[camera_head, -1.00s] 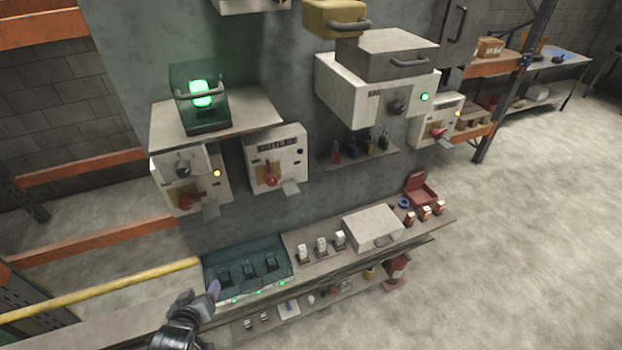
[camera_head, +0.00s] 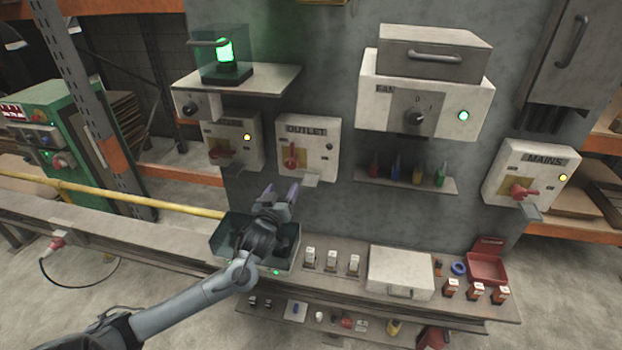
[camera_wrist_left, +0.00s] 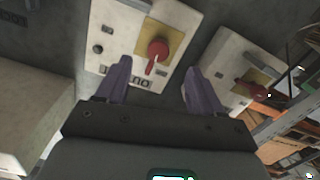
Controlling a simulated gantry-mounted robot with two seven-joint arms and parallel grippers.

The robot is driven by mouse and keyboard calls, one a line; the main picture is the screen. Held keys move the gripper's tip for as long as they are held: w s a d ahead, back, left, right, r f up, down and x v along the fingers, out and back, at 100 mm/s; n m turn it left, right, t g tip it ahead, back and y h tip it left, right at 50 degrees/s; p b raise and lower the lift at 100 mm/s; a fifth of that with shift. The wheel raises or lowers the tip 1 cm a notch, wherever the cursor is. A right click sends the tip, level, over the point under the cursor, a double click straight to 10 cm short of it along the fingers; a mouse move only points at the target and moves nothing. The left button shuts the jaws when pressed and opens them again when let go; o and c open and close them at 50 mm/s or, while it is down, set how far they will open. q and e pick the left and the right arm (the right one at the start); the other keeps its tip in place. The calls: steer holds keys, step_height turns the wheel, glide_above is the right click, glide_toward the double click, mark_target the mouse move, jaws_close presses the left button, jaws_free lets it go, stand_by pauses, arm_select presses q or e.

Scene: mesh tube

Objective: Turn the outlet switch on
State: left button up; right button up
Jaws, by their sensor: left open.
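The outlet switch box (camera_head: 308,147) is a white box labelled OUTLET on the grey wall, with a red handle (camera_head: 291,157) on a yellow plate. Its small lamp at the right looks dark. The box also shows upside down in the left wrist view (camera_wrist_left: 112,50), with its red handle (camera_wrist_left: 157,52) roughly between the fingers. My left gripper (camera_head: 283,194) is open and empty, a little below the outlet box and apart from it. Its two purple fingers also show in the left wrist view (camera_wrist_left: 158,88). My right gripper is not in view.
The FAN box (camera_head: 425,95) sits upper right, above a shelf of small coloured items (camera_head: 405,179). The MAINS box (camera_head: 530,175) is far right. A bench (camera_head: 340,285) with breakers and a clear-covered box lies below.

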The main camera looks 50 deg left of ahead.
mark_target(290, 167)
arm_select(q)
steer(key=x, duration=0.3)
steer(key=r+x, duration=0.1)
steer(key=x, duration=0.5)
steer(key=shift+w+a+r, duration=0.15)
steer(key=shift+a+r, duration=0.1)
steer(key=shift+a, duration=0.15)
steer(key=shift+x, duration=0.95)
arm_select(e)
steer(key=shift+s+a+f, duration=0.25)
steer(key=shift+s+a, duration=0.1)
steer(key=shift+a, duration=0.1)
arm_select(q)
steer(key=c, duration=1)
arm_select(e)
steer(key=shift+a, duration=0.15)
